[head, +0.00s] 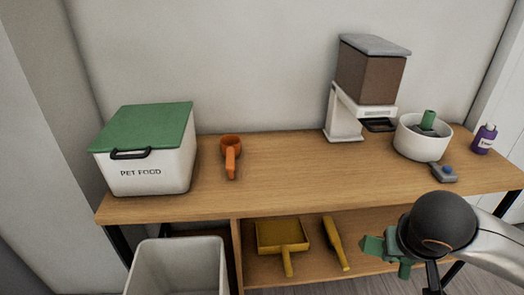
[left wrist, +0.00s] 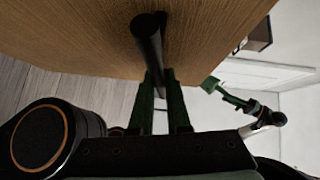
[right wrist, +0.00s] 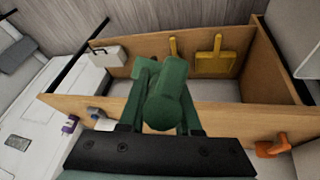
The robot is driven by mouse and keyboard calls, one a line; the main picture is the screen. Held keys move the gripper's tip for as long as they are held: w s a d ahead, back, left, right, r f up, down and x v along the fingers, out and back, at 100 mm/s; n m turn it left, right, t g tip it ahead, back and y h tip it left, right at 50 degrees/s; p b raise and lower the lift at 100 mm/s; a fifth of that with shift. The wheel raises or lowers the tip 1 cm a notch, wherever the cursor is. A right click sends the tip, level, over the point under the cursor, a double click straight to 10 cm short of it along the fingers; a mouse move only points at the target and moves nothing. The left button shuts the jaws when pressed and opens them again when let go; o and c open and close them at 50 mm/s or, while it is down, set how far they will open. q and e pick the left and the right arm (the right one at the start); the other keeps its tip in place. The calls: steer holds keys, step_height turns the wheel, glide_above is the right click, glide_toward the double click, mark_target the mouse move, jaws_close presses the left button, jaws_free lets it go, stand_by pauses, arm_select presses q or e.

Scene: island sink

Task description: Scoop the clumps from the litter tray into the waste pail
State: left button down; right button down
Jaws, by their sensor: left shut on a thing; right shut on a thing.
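A white open-topped bin (head: 180,262), which looks like the waste pail, stands at the lower left in the head view, cut off by the frame edge. My right gripper (head: 383,246) is in front of the shelf at the lower right. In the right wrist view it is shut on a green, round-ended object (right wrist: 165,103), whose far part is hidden. My left gripper (left wrist: 160,82) shows only in its wrist view, shut on a black rod-like handle (left wrist: 149,38) close to a wooden surface. What the handle belongs to is hidden. No litter tray or clumps are visible.
The wooden table (head: 280,180) bears a pet food box (head: 150,165), orange scoop (head: 231,150), feeder (head: 365,80), white bowl (head: 422,146), grey gadget (head: 443,173) and purple bottle (head: 484,138). A yellow dustpan (head: 281,236) and brush (head: 335,243) are on its lower shelf. The table's middle is clear.

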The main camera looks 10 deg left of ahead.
arm_select(q)
steer(key=shift+s, duration=0.25)
arm_select(e)
steer(key=shift+r, duration=0.1)
arm_select(q)
steer(key=c, duration=0.9)
jaws_free()
steer(key=v, duration=1.2)
steer(key=shift+p, duration=0.35)
arm_select(e)
steer(key=shift+r, duration=0.3)
